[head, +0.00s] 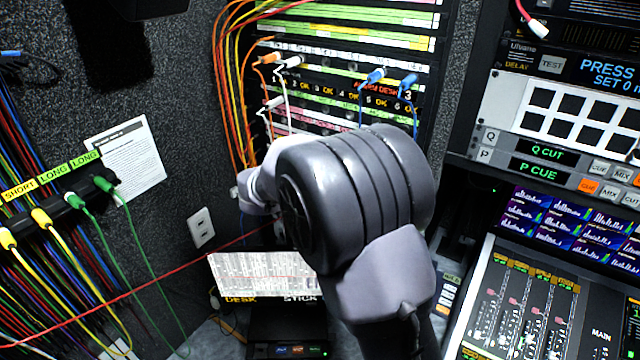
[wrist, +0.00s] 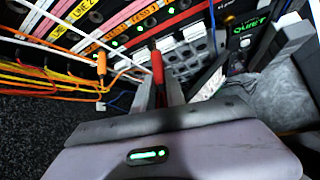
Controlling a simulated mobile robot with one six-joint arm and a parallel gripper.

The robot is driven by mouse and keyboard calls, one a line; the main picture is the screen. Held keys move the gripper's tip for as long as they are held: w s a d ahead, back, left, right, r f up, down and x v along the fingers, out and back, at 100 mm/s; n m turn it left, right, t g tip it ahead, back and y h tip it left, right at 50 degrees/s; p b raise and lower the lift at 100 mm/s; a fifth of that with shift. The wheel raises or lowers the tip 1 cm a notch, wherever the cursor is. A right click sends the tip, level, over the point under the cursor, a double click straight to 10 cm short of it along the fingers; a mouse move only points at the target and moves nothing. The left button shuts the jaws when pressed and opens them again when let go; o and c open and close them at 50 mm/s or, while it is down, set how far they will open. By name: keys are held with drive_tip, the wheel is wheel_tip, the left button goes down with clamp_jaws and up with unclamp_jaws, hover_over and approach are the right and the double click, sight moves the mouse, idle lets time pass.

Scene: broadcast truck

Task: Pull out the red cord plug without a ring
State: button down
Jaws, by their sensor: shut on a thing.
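My gripper (wrist: 158,88) is shut on a red plug (wrist: 157,68), which stands upright between the two grey fingers in the wrist view. The plug's upper end is at the lower rows of the patch panel (wrist: 190,45). I cannot tell whether it still sits in a hole, and no ring shows on its visible part. In the head view my arm hides the gripper and the plug. A thin red cord (head: 150,283) runs from the lower left up to behind my arm there.
Orange plugs (wrist: 101,65) and white cords are close left of the gripper. Blue plugs (head: 408,81) sit higher on the panel. Green plugs (head: 104,184) and yellow plugs (head: 41,217) hang at the left wall. A mixing desk (head: 520,300) stands at the right.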

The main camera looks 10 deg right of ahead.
drive_tip(key=shift+s+a+b, duration=0.45)
drive_tip(key=shift+s+a, duration=0.55)
drive_tip(key=shift+s, duration=0.1)
